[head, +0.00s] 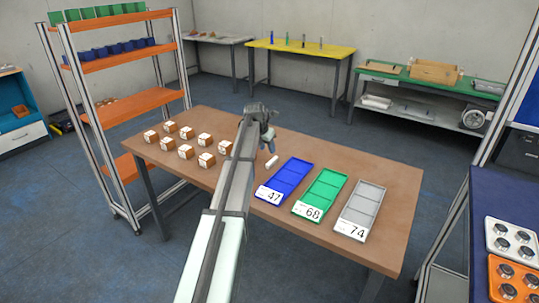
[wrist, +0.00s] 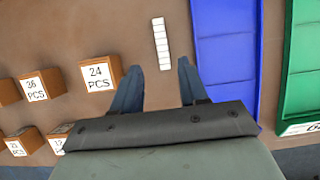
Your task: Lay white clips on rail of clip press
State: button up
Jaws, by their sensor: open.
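My gripper (wrist: 160,80) is open, with its two fingers apart and nothing between them. In the head view my gripper (head: 268,142) is over the middle of the brown table. A short white segmented strip (wrist: 160,44) lies on the table just beyond the fingertips in the wrist view. It also shows as a small white bar (head: 272,162) left of the blue tray in the head view. I cannot tell whether it is made of clips. I cannot make out a clip press or a rail in either view.
Several small brown boxes with white labels (wrist: 98,76) stand on the table (head: 325,245) to the left. A blue tray 47 (head: 290,173), a green tray 68 (head: 326,185) and a grey tray 74 (head: 363,199) lie to the right. An orange shelf rack (head: 125,63) stands behind left.

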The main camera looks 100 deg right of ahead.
jog(key=v, duration=0.4)
jog(key=shift+r, duration=0.15)
jog(key=shift+o, duration=0.6)
jog(key=shift+w+a+r, duration=0.1)
jog(key=shift+w+r, duration=0.05)
jog(key=shift+r, duration=0.15)
send_over(272, 161)
jog(key=w+a, duration=0.2)
jog(key=f, duration=0.7)
jog(key=shift+s+d+f, duration=0.15)
jog(key=shift+s+d, duration=0.1)
jog(key=shift+x, duration=2.9)
jog(key=shift+w+a, duration=0.1)
jog(key=shift+w, duration=0.1)
grip_shut()
